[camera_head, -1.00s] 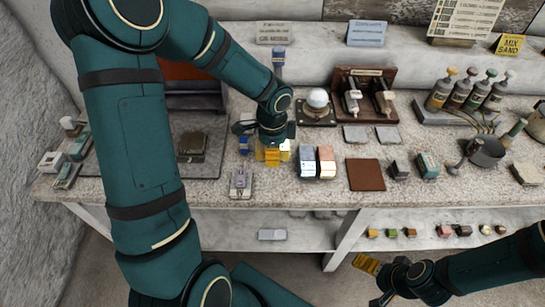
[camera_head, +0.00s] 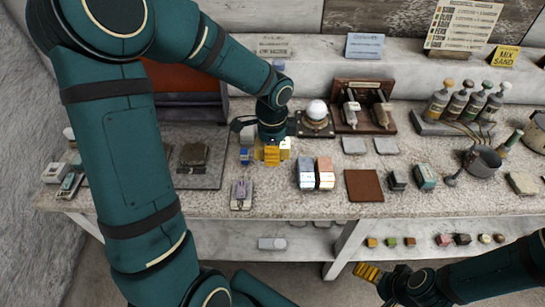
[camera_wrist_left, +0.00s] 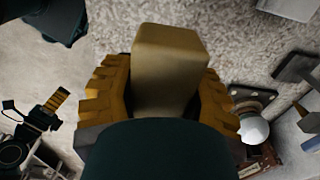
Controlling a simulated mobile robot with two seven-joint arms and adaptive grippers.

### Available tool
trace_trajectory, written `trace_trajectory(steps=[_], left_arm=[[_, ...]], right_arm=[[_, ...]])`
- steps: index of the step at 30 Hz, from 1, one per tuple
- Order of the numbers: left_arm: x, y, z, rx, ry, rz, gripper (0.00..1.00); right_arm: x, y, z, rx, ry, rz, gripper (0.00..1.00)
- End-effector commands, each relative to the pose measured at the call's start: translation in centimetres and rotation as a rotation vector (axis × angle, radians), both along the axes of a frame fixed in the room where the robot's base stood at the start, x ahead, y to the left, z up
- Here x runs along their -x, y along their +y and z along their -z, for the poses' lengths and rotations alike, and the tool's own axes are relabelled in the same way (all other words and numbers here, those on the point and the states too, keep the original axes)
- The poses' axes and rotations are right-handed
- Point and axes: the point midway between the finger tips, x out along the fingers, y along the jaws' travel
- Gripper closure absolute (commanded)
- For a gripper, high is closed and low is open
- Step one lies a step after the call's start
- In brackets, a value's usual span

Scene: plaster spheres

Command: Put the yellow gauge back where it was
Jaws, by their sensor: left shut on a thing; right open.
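My left gripper (camera_head: 271,154) has ridged yellow-orange fingers and is above the worktop, left of the pair of blue and orange blocks. In the left wrist view it is shut on a plain dull-yellow block (camera_wrist_left: 168,70), which I take for the yellow gauge. The gauge sticks out beyond the fingers; its lower part is hidden by the gripper body. In the head view only a pale yellow bit beside the fingers may be the gauge. My right gripper (camera_head: 367,272) is open and empty in front of the bench; the left wrist view also shows it (camera_wrist_left: 57,102).
The blue and orange blocks (camera_head: 316,172), a grey-violet tool (camera_head: 241,193) and a small blue item (camera_head: 244,155) are close by. A white sphere (camera_head: 317,109) on a dark stand is behind. A brown square mat (camera_head: 364,185) lies right. Bare worktop (camera_head: 290,203) shows in front.

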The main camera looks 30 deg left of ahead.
Motion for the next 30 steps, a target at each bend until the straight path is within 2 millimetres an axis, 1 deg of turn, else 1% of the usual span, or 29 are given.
trace_trajectory(steps=[3,7,9,11,15,18,26,30], left_arm=[[-0.1,-0.2,-0.2,0.000,0.000,0.005,0.87],[-0.1,-0.2,-0.1,0.000,-0.001,0.004,0.87],[0.0,-0.1,0.3,0.000,0.000,0.004,0.87],[0.0,-0.1,1.1,0.000,0.001,0.003,0.87],[0.0,-0.1,3.8,-0.001,0.003,0.001,0.87],[0.0,0.0,5.3,0.000,0.001,0.003,0.87],[0.0,0.0,7.3,-0.001,-0.001,0.001,0.87],[0.0,0.0,9.3,-0.001,0.001,0.003,0.87]], right_arm=[[-0.2,0.0,-0.7,0.000,-0.003,0.002,0.06],[-0.3,0.0,-1.0,0.002,-0.007,0.005,0.06],[-0.3,0.0,-1.0,0.002,-0.007,0.006,0.06],[-0.3,0.0,-0.8,0.002,-0.007,0.006,0.06],[-0.1,0.0,-0.1,0.000,-0.003,0.002,0.06],[0.0,0.0,0.3,0.000,0.000,0.000,0.06],[0.2,0.0,0.7,-0.001,0.003,-0.003,0.06],[0.1,0.0,1.3,-0.001,0.003,-0.003,0.06]])
